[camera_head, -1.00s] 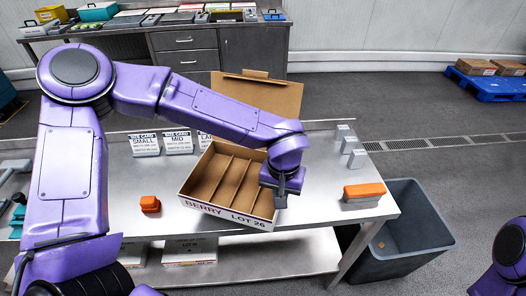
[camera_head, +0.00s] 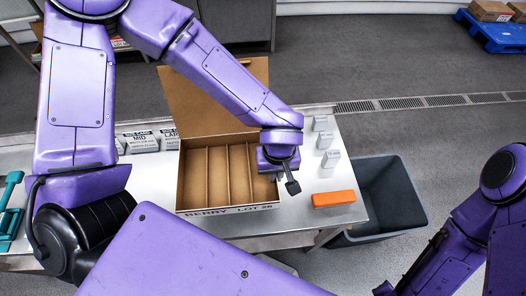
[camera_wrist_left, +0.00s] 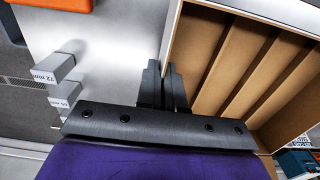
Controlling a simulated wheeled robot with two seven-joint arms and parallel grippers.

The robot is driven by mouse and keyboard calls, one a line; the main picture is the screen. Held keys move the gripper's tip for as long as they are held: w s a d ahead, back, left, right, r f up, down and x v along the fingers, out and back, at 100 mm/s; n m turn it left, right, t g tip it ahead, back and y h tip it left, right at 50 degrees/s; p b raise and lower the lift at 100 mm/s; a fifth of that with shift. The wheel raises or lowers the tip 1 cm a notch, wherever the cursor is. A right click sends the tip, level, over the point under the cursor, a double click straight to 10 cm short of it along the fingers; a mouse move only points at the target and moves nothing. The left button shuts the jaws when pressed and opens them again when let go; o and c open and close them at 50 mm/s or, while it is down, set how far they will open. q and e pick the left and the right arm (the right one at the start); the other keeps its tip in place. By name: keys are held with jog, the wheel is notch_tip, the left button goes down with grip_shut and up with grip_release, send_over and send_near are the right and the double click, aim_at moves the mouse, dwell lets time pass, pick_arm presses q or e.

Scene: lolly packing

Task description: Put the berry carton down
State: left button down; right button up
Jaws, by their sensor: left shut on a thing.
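The berry carton (camera_head: 228,210) is an open brown cardboard box with long dividers, a raised back flap and "BERRY LOT 26" on its front wall. It sits level and square at the steel table's front part; I cannot tell whether its base fully touches the top. My left gripper (camera_head: 287,178) is at the carton's right side. In the left wrist view, its fingers (camera_wrist_left: 163,88) are shut on the carton's side wall (camera_wrist_left: 190,45). The carton's compartments look empty. My right arm shows at the right, but its gripper is out of view.
An orange block (camera_head: 333,199) lies right of the carton. Several small grey gauge blocks (camera_head: 325,141) stand behind it. Size cards (camera_head: 141,142) stand left of the carton. A grey bin (camera_head: 385,205) is beside the table's right end.

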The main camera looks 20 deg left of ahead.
pick_arm(q)
jog(key=f+b, duration=0.1)
jog(key=w+a+f+b, duration=0.1)
jog(key=f+b, duration=0.1)
jog(key=shift+w+a+f, duration=0.2)
jog(key=shift+w+f, duration=0.05)
jog(key=shift+w, duration=0.15)
jog(key=w+f+b, duration=0.1)
jog(key=w+a+f+b, duration=0.1)
jog(key=w+f, duration=0.1)
jog(key=shift+w+a+b, duration=0.25)
jog(key=shift+w+b, duration=0.05)
jog(key=shift+b, duration=0.1)
jog(key=shift+w+a+f+b, duration=0.1)
jog(key=shift+w+f+b, duration=0.15)
jog(key=shift+b, duration=0.2)
jog(key=f+b, duration=0.1)
jog(key=b, duration=0.1)
jog(key=f+b, duration=0.2)
jog(key=shift+s+a, duration=0.15)
jog(key=shift+s, duration=0.2)
jog(key=shift+w+r+p, duration=0.15)
jog(key=shift+w+p, duration=0.1)
jog(key=shift+p, duration=0.05)
jog(key=shift+s, duration=0.1)
jog(key=c, duration=1.3)
grip_release()
jog(key=shift+s, duration=0.1)
jog(key=shift+o, duration=0.2)
